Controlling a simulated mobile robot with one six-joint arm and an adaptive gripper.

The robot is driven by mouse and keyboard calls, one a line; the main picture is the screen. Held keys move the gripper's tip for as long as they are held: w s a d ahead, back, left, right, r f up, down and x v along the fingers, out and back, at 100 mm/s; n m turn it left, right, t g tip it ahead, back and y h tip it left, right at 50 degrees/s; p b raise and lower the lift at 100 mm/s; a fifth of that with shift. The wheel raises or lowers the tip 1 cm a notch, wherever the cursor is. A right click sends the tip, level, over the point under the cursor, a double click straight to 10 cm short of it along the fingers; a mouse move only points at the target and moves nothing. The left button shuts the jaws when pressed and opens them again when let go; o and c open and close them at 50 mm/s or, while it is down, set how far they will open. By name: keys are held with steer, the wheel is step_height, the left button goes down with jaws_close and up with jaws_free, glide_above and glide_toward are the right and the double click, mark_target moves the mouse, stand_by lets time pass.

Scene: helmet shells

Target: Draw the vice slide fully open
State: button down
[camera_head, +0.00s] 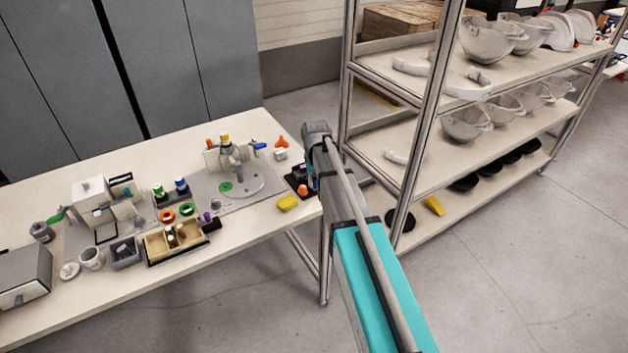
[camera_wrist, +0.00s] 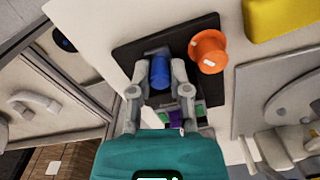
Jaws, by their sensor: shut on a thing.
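In the wrist view my gripper (camera_wrist: 161,72) reaches over a black base plate (camera_wrist: 124,58) with its fingers on either side of a blue cylinder (camera_wrist: 160,73), which it grips. The cylinder appears to be part of the vice; the slide itself and how far it is drawn cannot be made out. An orange flanged knob (camera_wrist: 208,52) stands close right of the fingers. Small green and purple parts show between the fingers, partly hidden. In the head view the black base (camera_head: 295,181) sits at the table's right end, and my arm hides the gripper.
A yellow block (camera_head: 288,203) lies left of the base. A grey stand with a round plate (camera_head: 240,184) is farther left. Several cups, rings and trays crowd the table (camera_head: 130,280).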

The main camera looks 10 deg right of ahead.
steer(key=shift+s, duration=0.25)
steer(key=c, duration=0.6)
jaws_free()
steer(key=shift+w, duration=0.15)
steer(key=shift+w+a, duration=0.15)
steer(key=shift+w, duration=0.4)
steer(key=shift+w+a, duration=0.15)
steer(key=shift+w, duration=0.35)
step_height(320, 180, up, 14)
steer(key=p, duration=1.4)
steer(key=s+f+b, duration=0.1)
steer(key=s, duration=0.7)
steer(key=s+a+f+b, duration=0.1)
steer(key=s, duration=0.7)
steer(key=s+f+b, duration=0.1)
steer(key=s, duration=0.7)
steer(key=shift+a+f+b, duration=0.15)
steer(key=shift+f+b, duration=0.25)
